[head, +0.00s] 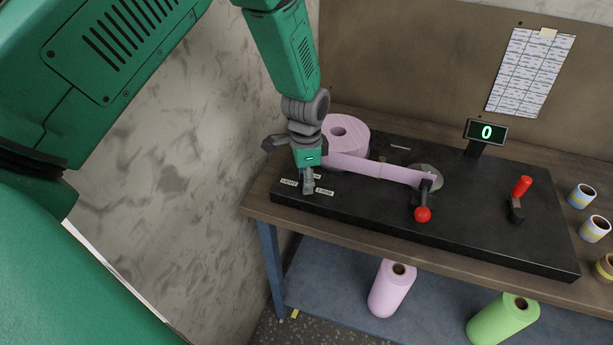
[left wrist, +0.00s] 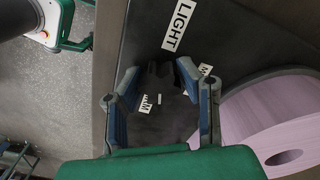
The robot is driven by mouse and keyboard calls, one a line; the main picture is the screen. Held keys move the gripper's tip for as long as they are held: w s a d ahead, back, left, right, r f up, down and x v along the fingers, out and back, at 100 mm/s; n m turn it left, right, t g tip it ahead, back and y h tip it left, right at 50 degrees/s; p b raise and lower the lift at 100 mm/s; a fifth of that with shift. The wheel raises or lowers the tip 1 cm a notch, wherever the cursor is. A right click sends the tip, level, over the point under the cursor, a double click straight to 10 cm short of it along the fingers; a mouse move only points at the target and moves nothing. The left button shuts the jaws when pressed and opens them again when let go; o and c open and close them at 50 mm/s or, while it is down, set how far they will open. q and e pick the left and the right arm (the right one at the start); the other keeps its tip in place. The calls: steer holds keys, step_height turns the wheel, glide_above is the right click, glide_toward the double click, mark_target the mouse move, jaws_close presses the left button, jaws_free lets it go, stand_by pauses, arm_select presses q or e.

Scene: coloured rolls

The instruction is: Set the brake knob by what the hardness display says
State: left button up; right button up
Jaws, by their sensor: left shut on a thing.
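The hardness display (head: 486,132) stands at the back of the black panel (head: 470,220) and shows a green 0. My left gripper (head: 308,188) points down at the panel's left end. In the left wrist view its fingers close on a dark knob (left wrist: 160,78), mostly hidden by the fingers in the head view. A LIGHT label (left wrist: 177,25) and two partly covered labels surround the knob; their words are not fully readable. I cannot tell which label the knob points at. My right gripper is not in view.
A pink roll (head: 352,128) lies behind the gripper, its strip (head: 375,171) running right to a red-balled lever (head: 423,214). A red-handled lever (head: 521,187) stands further right. Small rolls (head: 581,196) line the right edge. Pink (head: 390,290) and green (head: 503,322) rolls stand below.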

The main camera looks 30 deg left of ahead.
arm_select(q)
steer(key=n, duration=0.2)
steer(key=n+p, duration=0.1)
steer(key=shift+w+r+n, duration=0.15)
steer(key=shift+r+n, duration=0.05)
steer(key=shift+n, duration=0.2)
steer(key=n+p, duration=0.1)
steer(key=n, duration=0.2)
steer(key=shift+w+n, duration=0.1)
steer(key=shift+n, duration=0.2)
steer(key=n+p, duration=0.1)
steer(key=n, duration=0.2)
steer(key=shift+w+n+p, duration=0.1)
steer(key=shift+n+p, duration=0.2)
steer(key=shift+n, duration=1.6)
steer(key=shift+r+n, duration=0.1)
steer(key=shift+n, duration=0.2)
steer(key=o, duration=0.9)
steer(key=shift+o, duration=1.3)
